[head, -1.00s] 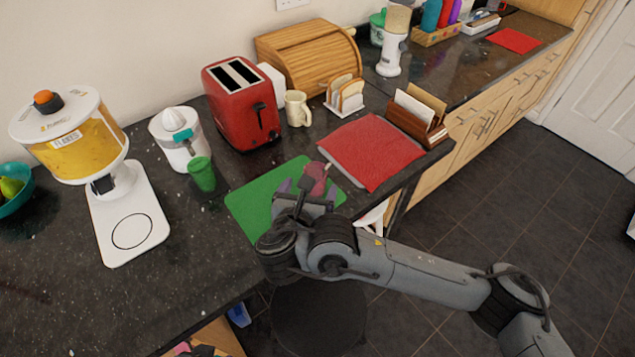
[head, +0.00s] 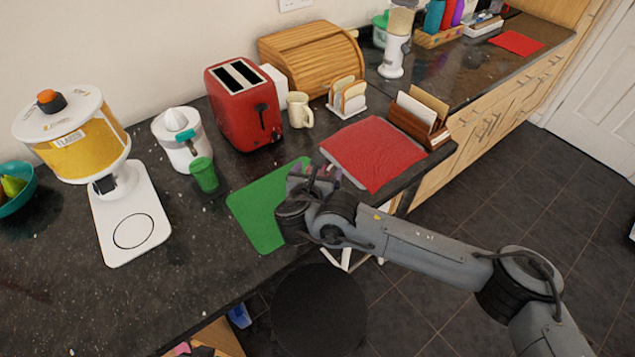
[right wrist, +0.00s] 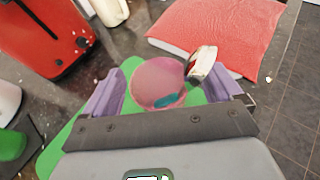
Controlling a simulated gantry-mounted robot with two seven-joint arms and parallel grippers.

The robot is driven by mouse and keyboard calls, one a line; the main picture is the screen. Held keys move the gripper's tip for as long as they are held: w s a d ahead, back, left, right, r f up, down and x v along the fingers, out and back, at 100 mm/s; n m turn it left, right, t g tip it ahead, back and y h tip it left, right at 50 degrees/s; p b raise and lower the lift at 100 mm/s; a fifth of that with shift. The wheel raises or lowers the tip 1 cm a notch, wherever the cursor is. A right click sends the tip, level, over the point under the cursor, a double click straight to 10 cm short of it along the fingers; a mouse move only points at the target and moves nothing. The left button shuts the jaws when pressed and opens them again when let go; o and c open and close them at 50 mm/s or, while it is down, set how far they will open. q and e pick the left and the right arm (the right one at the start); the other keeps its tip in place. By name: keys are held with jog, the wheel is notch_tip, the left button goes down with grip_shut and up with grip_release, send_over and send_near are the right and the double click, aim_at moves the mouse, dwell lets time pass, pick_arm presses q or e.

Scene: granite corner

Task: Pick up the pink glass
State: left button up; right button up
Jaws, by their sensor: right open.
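The pink glass (right wrist: 158,80) stands on the green mat in the right wrist view, seen from above, with a teal patch on its near side. My right gripper (right wrist: 160,95) is open, its two purple fingers to the left and right of the glass; I cannot tell whether either touches it. In the head view the right gripper (head: 314,172) is over the right side of the green mat (head: 262,212) and hides most or all of the glass. My left gripper is not in view.
A small pale-rimmed object (right wrist: 201,64) is just right of the glass. A red mat (head: 373,152) lies to the right. A green cup (head: 204,175), red toaster (head: 243,105) and cream mug (head: 299,110) stand nearby. The counter's front edge is close.

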jog(key=c, duration=1.1)
jog(key=shift+r, duration=0.15)
